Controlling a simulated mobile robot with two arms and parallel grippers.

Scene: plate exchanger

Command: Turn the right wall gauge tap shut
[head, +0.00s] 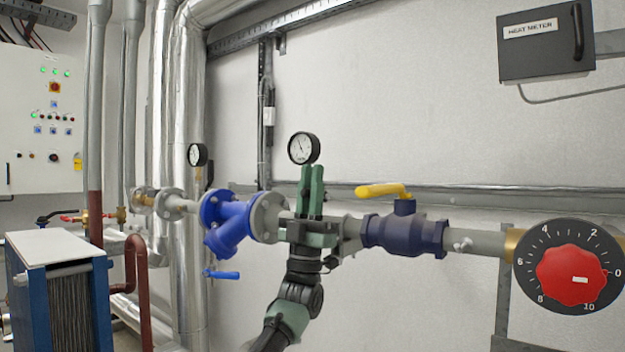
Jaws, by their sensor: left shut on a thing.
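The right wall gauge (303,148) is a round white dial with a black rim, above the horizontal pipe. My left gripper (312,172) reaches up from below, with its green fingers upright just under the dial. The fingers are shut on the right gauge tap, which they hide, so I cannot tell the angle of its handle. A second wall gauge (198,155) stands to the left, above the same pipe run. My right gripper is not in view.
A blue strainer (228,215) is left of my gripper, and a dark blue valve with a yellow lever (383,190) is close on its right. A red dial knob (572,280) is at far right. A plate exchanger (55,245) stands lower left.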

